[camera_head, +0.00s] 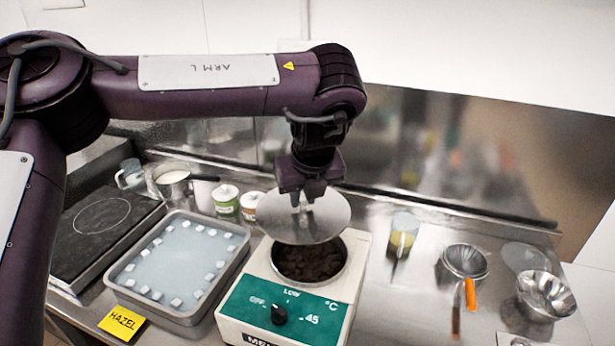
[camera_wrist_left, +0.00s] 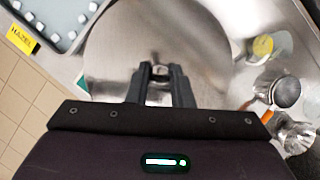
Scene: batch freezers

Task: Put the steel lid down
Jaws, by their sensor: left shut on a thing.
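My left gripper (camera_head: 307,197) is shut on the knob of the round steel lid (camera_head: 300,222). The lid is above the back part of the white melter (camera_head: 345,280) and partly hides its opening. Dark brown pieces (camera_head: 308,262) show inside the round pot. In the left wrist view, the gripper fingers (camera_wrist_left: 161,82) close on the knob, and the lid (camera_wrist_left: 120,50) fills the upper middle. My right gripper is not in view.
Left of the melter is a tray (camera_head: 125,268) with small white cubes, with a yellow HAZEL note (camera_head: 122,322). Two jars (camera_head: 226,203) stand behind. A hot plate (camera_head: 98,218) is far left. At right are a glass with yellow liquid (camera_head: 403,236) and steel bowls (camera_head: 543,297).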

